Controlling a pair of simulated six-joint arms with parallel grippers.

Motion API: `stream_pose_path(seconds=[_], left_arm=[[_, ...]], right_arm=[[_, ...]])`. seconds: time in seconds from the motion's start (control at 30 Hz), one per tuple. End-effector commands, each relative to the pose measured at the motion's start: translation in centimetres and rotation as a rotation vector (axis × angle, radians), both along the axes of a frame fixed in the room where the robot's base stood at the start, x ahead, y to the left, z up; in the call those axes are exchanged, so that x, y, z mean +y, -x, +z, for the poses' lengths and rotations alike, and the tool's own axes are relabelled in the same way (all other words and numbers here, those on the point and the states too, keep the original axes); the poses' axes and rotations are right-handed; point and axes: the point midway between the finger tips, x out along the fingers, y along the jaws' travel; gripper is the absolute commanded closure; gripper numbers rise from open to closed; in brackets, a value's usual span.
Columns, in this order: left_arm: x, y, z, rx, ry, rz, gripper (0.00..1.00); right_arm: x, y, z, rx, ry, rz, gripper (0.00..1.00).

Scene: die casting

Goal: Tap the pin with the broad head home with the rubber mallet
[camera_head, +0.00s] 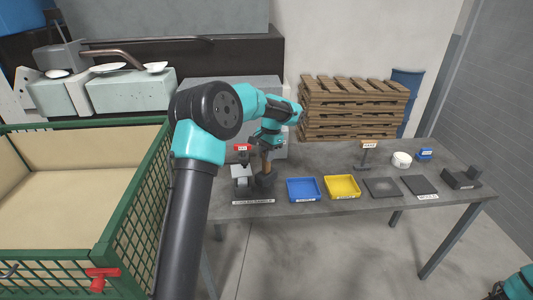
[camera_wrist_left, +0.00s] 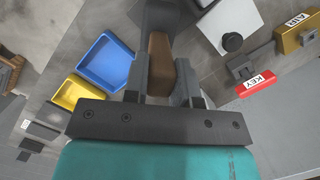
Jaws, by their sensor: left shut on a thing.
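My left gripper (camera_head: 266,148) is shut on the brown handle of the rubber mallet (camera_head: 266,179). The mallet's dark head hangs below the fingers, close to the table; I cannot tell whether it touches. In the left wrist view the brown handle (camera_wrist_left: 160,65) shows between the fingers. A pale block (camera_wrist_left: 227,28) with a round dark knob (camera_wrist_left: 232,42), possibly the broad-headed pin, lies beside the mallet. In the head view a grey block (camera_head: 241,171) stands just left of the mallet head. My right gripper (camera_head: 497,290) is partly visible at the lower right corner; its jaws are unclear.
A blue tray (camera_head: 303,190) and a yellow tray (camera_head: 342,187) lie right of the mallet. Dark pads (camera_head: 382,188), a white roll (camera_head: 401,159) and a black fixture (camera_head: 462,178) are farther right. A green mesh crate (camera_head: 128,225) stands left. A red KEY label (camera_wrist_left: 257,85) is near the block.

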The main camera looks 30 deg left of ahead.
Motion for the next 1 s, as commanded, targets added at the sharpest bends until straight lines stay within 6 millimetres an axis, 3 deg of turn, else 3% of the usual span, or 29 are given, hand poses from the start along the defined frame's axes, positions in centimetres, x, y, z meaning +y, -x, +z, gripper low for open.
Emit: stream_pose_path(seconds=[0.13, 0.5, 1.0], left_arm=[[0.0, 0.0, 0.5, 0.000, 0.000, 0.000, 1.00], [0.0, 0.0, 4.3, 0.000, 0.001, 0.000, 1.00], [0.0, 0.0, 3.8, 0.003, 0.000, 0.000, 1.00]], right_arm=[[0.0, 0.0, 0.0, 0.000, 0.000, 0.000, 0.57], [0.0, 0.0, 0.0, 0.000, 0.000, 0.000, 0.57], [0.0, 0.0, 0.0, 0.000, 0.000, 0.000, 0.57]])
